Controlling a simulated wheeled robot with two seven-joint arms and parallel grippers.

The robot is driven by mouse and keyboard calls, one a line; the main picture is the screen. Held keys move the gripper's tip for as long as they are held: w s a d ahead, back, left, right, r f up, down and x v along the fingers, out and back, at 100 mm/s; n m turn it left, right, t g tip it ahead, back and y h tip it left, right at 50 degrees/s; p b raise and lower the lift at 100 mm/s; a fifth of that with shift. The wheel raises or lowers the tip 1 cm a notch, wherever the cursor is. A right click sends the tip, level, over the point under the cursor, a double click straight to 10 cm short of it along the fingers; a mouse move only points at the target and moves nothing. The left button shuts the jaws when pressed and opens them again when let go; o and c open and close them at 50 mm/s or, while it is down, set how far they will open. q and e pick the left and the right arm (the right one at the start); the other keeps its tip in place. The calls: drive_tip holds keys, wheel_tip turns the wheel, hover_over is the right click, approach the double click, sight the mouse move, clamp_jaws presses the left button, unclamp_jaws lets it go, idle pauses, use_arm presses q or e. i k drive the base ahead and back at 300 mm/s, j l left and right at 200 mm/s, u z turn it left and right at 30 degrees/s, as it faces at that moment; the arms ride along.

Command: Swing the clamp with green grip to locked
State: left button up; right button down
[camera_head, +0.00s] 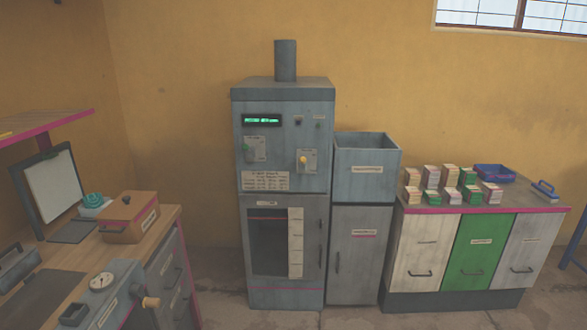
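A tall grey machine (284,95) stands against the wall in the middle. Its upper front has a small panel with a green knob (247,147) on the left; this is the only green grip-like part I see, and I cannot tell for sure that it is the clamp or how it is set. A similar panel with a cream knob (303,159) is on the right. A green-lit display (262,121) is above them. Neither of my grippers is in view.
A wooden counter (170,218) at left holds a brown box (128,217), a clipboard (52,186) and a grey device with a gauge (102,281). A grey bin (366,155) and a cabinet with card stacks (468,178) stand right. Floor between is clear.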

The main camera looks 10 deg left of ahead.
sight(51, 155)
drive_tip(key=i+l+u, duration=0.2)
drive_tip(key=i, duration=0.25)
drive_tip(key=i+u, duration=0.15)
drive_tip(key=i, duration=0.25)
drive_tip(key=i+l+u, duration=0.2)
drive_tip(key=i, duration=0.2)
drive_tip(key=i+l+u, duration=0.2)
drive_tip(key=i+l, duration=0.1)
drive_tip(key=i, duration=0.1)
